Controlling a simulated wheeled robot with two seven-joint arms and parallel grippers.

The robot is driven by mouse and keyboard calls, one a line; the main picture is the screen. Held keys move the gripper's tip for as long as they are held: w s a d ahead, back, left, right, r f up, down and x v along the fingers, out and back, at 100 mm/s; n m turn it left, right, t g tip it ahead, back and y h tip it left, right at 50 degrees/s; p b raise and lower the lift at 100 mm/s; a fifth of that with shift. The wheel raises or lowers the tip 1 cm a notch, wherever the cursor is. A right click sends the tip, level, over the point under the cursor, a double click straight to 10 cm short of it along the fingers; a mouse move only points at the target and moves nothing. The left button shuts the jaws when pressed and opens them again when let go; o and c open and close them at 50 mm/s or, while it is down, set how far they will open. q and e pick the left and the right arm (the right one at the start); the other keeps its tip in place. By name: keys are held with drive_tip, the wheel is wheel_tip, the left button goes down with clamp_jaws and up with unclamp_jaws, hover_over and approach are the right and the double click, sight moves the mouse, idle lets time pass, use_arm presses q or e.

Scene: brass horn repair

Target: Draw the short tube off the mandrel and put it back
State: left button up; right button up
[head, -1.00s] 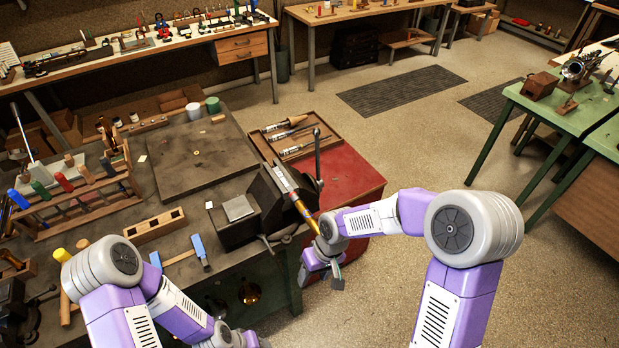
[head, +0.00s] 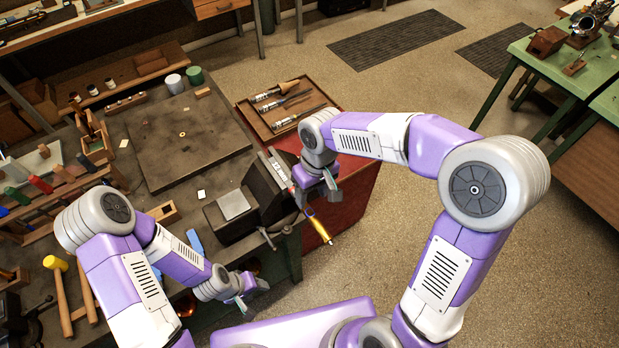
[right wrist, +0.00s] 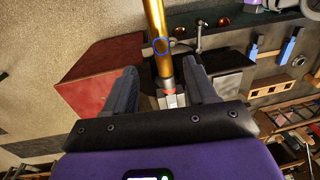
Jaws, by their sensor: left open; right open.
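The mandrel (head: 282,172) sticks out of the bench vise toward the front, with a red band (right wrist: 169,91) on it. The gold-coloured short tube (head: 320,230) is on its outer part, and it also shows in the right wrist view (right wrist: 155,20). A blue ring shows around the gold. My right gripper (head: 318,197) is open above the mandrel. In the right wrist view its fingers (right wrist: 163,80) stand either side of the rod, apart from it. My left gripper (head: 245,290) is open and empty at the bench's front edge.
The dark vise (head: 245,205) stands at the bench's right front corner. A red cabinet (head: 345,205) with a tool tray (head: 262,128) is to its right. A hammer with a yellow head (head: 56,263) lies at left. Open floor lies further right.

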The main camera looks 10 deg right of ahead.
sight(310, 212)
drive_tip(key=f, duration=0.4)
drive_tip(key=s+f, duration=0.1)
drive_tip(key=f, duration=0.1)
drive_tip(key=shift+a+f, duration=0.25)
drive_tip(key=shift+a, duration=0.05)
drive_tip(key=shift+s, duration=0.1)
drive_tip(key=shift+c, duration=0.4)
clamp_jaws()
